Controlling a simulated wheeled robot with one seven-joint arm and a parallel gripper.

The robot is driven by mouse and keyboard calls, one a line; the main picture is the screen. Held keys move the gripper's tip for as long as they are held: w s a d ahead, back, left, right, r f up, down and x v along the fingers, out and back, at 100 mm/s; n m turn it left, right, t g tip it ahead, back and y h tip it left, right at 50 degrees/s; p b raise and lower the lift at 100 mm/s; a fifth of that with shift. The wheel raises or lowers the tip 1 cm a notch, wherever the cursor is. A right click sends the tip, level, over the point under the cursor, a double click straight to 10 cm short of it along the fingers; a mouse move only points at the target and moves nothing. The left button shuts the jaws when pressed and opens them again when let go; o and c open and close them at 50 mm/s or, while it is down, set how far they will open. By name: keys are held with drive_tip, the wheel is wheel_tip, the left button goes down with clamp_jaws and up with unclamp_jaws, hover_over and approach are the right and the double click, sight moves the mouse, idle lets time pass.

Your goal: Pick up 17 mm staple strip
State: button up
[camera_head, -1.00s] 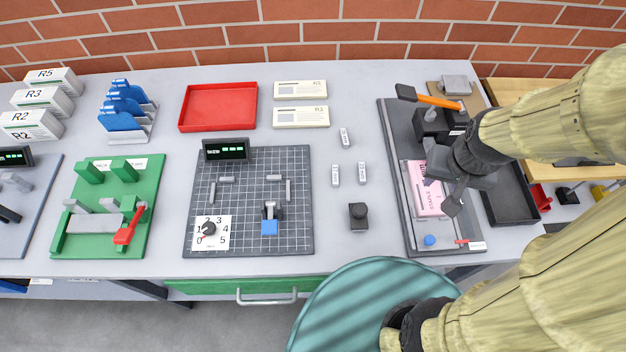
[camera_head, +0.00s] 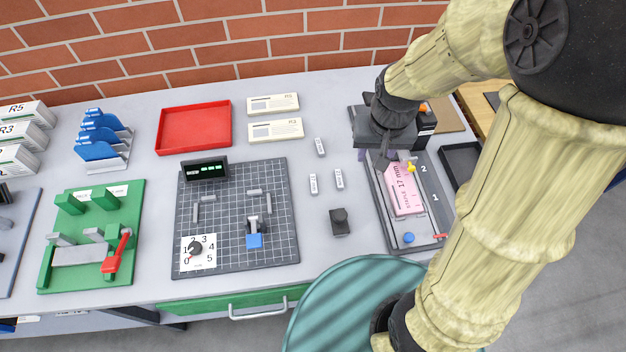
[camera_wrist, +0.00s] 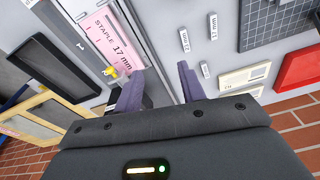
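Small grey labelled pieces lie on the table left of the tray: one at the back (camera_head: 319,147), one at front left (camera_head: 313,184) and one at front right (camera_head: 339,179).
A gridded board (camera_head: 220,235) with a dial and a blue-ended clamp lies left of the pieces. A black knobbed block (camera_head: 340,222) stands in front of them. Two cream boxes and a red tray (camera_head: 194,128) lie behind. Bare table surrounds the small pieces.

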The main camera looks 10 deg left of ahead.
drive_tip(key=w+a+r+n+g+p, duration=0.1)
drive_tip(key=w+a+p, duration=0.1)
drive_tip(key=a, duration=1.1)
drive_tip(key=shift+w+g, duration=0.3)
drive_tip(key=shift+w, duration=0.1)
drive_tip(key=p, duration=0.3)
hover_over(314, 181)
wheel_tip(314, 181, down, 12)
drive_tip(key=shift+f, duration=0.15)
